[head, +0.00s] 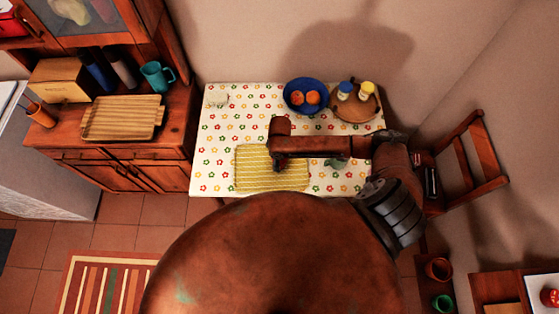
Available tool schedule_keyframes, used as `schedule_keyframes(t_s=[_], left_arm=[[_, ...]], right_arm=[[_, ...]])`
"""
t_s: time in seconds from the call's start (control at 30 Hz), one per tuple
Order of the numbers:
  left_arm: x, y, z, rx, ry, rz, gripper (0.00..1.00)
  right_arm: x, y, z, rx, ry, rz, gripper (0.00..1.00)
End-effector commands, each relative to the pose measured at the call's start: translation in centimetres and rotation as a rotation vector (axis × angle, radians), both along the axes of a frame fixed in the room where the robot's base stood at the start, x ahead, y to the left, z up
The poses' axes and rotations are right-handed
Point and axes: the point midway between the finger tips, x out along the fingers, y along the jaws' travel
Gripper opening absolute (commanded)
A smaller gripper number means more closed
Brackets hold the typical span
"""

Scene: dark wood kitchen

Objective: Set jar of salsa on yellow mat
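The yellow patterned mat (250,178) lies flat on the front left part of a table with a flowered cloth. My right arm reaches in from the right, and its gripper (278,164) is over the back part of the mat. The fingers are small, dark and partly hidden by the wrist, so I cannot tell whether they are open or hold anything. Two small jars, one with a blue lid (345,88) and one with a yellow lid (367,88), stand on a round wooden tray. I cannot tell whether either is the salsa. My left gripper is not in view.
A blue bowl (294,83) with orange fruits sits beside the round tray (352,110) at the back. A small greenish thing (336,163) shows just right of the mat. A wooden chair (478,165) is at the right, and a sideboard (160,172) at the left.

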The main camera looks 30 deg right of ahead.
Motion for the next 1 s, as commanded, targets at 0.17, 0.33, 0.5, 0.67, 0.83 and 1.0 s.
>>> schedule_keyframes(t_s=[0.17,0.33,0.5,0.67,0.83,1.0], left_arm=[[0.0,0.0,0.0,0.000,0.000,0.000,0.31],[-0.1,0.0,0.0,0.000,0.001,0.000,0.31],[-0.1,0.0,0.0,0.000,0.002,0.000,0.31],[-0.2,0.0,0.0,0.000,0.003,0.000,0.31],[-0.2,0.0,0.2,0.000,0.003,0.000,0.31],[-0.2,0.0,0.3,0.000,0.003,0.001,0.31]], right_arm=[[0.0,0.0,0.0,0.000,0.000,0.000,0.60],[0.0,0.0,0.0,0.000,0.000,-0.001,0.63],[0.0,0.0,0.2,0.000,-0.001,-0.001,0.63],[0.1,-0.1,1.8,0.000,-0.003,-0.001,0.63],[0.1,-0.1,5.3,0.000,-0.004,0.001,0.63],[0.1,0.0,8.8,0.000,-0.004,0.000,0.63]])
